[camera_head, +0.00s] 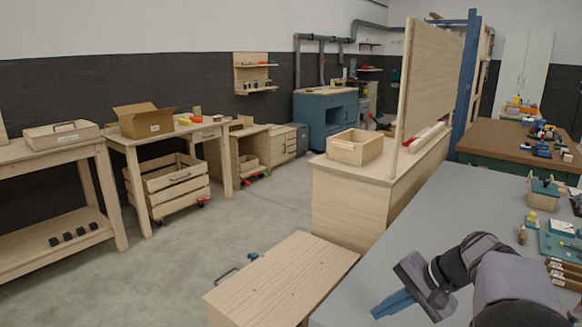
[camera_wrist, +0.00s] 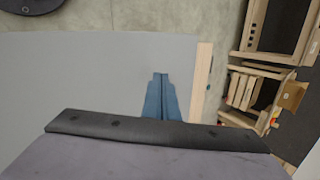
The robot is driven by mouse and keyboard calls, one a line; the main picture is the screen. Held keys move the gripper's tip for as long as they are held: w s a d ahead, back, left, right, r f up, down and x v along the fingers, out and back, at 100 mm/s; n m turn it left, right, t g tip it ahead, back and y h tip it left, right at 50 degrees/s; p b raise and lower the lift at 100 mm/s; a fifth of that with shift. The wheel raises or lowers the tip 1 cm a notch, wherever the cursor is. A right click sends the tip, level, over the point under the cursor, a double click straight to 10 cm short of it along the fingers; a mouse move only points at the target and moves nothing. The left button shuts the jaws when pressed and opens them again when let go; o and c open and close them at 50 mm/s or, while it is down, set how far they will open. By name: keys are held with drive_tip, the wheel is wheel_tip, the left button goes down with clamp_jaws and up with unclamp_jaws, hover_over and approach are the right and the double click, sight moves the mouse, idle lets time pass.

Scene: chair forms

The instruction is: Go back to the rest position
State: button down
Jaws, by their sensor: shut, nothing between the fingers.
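My gripper (camera_head: 392,304) has blue fingers and shows at the lower right of the head view, over the near part of the grey tabletop (camera_head: 430,215). In the wrist view my gripper (camera_wrist: 160,78) points away from the camera with its fingers together and nothing between them. I cannot tell the exact height above the table.
A wooden bench (camera_head: 280,278) stands left of the grey table. Tools and small parts, including a teal tray (camera_head: 560,245), lie at the table's right. A wooden box (camera_head: 354,147) sits on a cabinet behind. The table's middle is clear. Floor (camera_head: 200,255) is open at left.

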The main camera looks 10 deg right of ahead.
drive_tip(key=s+a+f+n+g, duration=0.2)
drive_tip(key=s+a, duration=0.2)
drive_tip(key=a, duration=0.3)
drive_tip(key=s+a+f+n+g, duration=0.2)
drive_tip(key=s+a+n, duration=0.15)
drive_tip(key=a, duration=0.35)
drive_tip(key=s+d+f+n+h+b, duration=0.2)
drive_tip(key=s+f+n+h+b, duration=0.35)
drive_tip(key=s+f, duration=0.85)
wheel_tip(320, 180, up, 26)
drive_tip(key=w+p, duration=0.2)
drive_tip(key=p, duration=2.6)
wheel_tip(320, 180, down, 39)
drive_tip(key=b, duration=4)
drive_tip(key=shift+s+f+m, duration=0.2)
drive_tip(key=shift+m, duration=0.2)
drive_tip(key=shift+r, duration=0.1)
